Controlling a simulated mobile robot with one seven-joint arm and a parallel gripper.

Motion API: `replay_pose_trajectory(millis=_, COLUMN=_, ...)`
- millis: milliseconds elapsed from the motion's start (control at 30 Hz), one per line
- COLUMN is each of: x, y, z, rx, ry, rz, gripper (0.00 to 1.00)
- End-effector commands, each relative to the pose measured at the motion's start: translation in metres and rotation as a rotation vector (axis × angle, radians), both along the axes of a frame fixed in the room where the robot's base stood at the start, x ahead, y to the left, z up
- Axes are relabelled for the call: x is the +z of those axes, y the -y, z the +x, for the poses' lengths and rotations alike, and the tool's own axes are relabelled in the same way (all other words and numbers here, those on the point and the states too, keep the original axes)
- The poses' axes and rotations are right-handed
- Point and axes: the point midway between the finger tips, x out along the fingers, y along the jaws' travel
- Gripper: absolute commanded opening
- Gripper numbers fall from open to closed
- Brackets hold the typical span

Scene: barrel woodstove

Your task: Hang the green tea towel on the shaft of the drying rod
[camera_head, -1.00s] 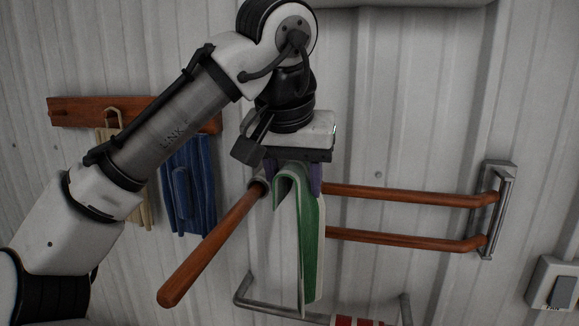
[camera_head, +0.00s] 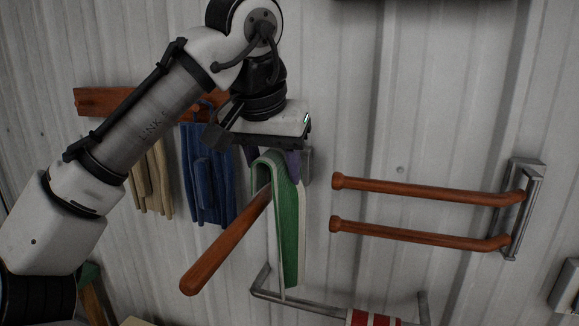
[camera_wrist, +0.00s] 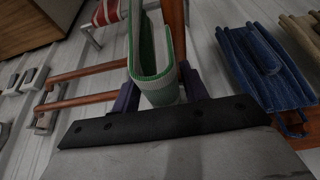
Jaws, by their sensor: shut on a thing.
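The green tea towel (camera_head: 289,225) is folded over at its top, with a pale inner side, and hangs straight down. My gripper (camera_head: 273,160) is shut on it at the fold, with purple fingers on both sides. The drying rod (camera_head: 228,240) is a brown wooden shaft pointing out from the wall towards the lower left. Its inner part goes out of sight at the towel, with a grey wall plate (camera_head: 306,164) behind. In the wrist view, the towel's fold (camera_wrist: 155,90) lies between the fingers, and a wooden shaft (camera_wrist: 174,25) runs close beside or inside it; I cannot tell which.
Two more wooden rods (camera_head: 430,190) lie along the wall at right, on a metal bracket (camera_head: 522,210). A metal rail (camera_head: 320,308) below holds a red and white cloth (camera_head: 372,318). Blue gloves (camera_head: 205,175) and tan gloves (camera_head: 150,175) hang from a wooden rack at left.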

Motion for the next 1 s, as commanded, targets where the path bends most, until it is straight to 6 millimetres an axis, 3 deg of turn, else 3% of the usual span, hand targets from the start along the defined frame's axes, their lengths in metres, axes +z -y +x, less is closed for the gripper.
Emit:
replay_pose_trajectory(millis=333, x=0.000, y=-0.027, z=0.011, rx=0.002, ry=0.000, rz=0.000, gripper=0.07)
replay_pose_trajectory(millis=1000, x=-0.058, y=-0.024, z=0.010, rx=-0.001, ry=0.000, rz=0.000, gripper=0.07)
